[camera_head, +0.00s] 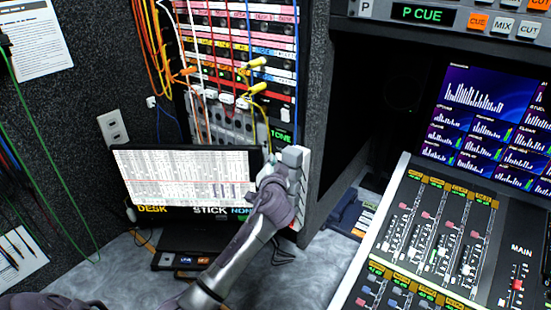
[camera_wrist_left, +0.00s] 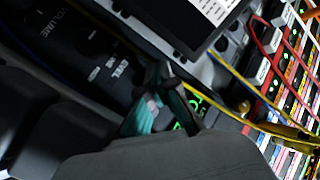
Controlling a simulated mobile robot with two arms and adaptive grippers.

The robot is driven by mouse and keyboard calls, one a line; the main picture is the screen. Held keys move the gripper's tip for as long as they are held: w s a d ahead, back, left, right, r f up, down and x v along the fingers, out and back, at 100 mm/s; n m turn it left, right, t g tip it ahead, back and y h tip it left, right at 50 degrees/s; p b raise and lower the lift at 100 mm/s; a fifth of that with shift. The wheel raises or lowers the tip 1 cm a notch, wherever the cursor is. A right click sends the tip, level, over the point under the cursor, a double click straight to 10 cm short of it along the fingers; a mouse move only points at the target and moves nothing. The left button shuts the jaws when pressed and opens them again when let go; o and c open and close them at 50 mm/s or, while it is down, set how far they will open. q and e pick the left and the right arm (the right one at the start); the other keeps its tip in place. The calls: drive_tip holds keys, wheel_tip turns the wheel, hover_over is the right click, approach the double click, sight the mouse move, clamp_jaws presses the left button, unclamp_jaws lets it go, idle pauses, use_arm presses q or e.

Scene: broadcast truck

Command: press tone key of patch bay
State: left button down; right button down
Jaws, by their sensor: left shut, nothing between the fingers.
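The patch bay (camera_head: 228,60) stands in a rack at the back, with rows of pink, white, yellow and red label strips and plugged cables. A green-lit display (camera_head: 281,136), partly covered, sits low on its right side; its text seems to end in "ONE". My left gripper (camera_head: 270,165) is shut and empty just below this display, in front of the rack's lower right part. In the left wrist view the shut fingertips (camera_wrist_left: 161,75) are close to a dark panel, with green lit characters (camera_wrist_left: 196,103) beside them. The tone key cannot be made out. My right gripper is not in view.
A monitor (camera_head: 185,182) stands left of my gripper, its right edge very close. Yellow, blue and white cables hang across the rack; a yellow cable (camera_wrist_left: 232,75) passes near the fingers in the wrist view. A mixing console (camera_head: 435,240) stands right.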

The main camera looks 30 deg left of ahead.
use_arm(q)
drive_tip(key=shift+w+d+r, duration=0.2)
drive_tip(key=shift+d+r, duration=0.05)
drive_tip(key=shift+r, duration=0.1)
drive_tip(key=shift+s+d+f+h, duration=0.1)
drive_tip(key=shift+d+f+h, duration=0.05)
drive_tip(key=shift+h, duration=0.15)
drive_tip(key=shift+s+d+f, duration=0.15)
drive_tip(key=shift+s+f, duration=0.05)
drive_tip(key=shift+f, duration=0.1)
drive_tip(key=shift+s, duration=0.2)
drive_tip(key=s, duration=0.1)
drive_tip(key=s+p, duration=0.1)
drive_tip(key=s, duration=0.2)
drive_tip(key=shift+s+a+p, duration=0.25)
drive_tip(key=shift+s+p, duration=0.1)
drive_tip(key=shift+p, duration=0.05)
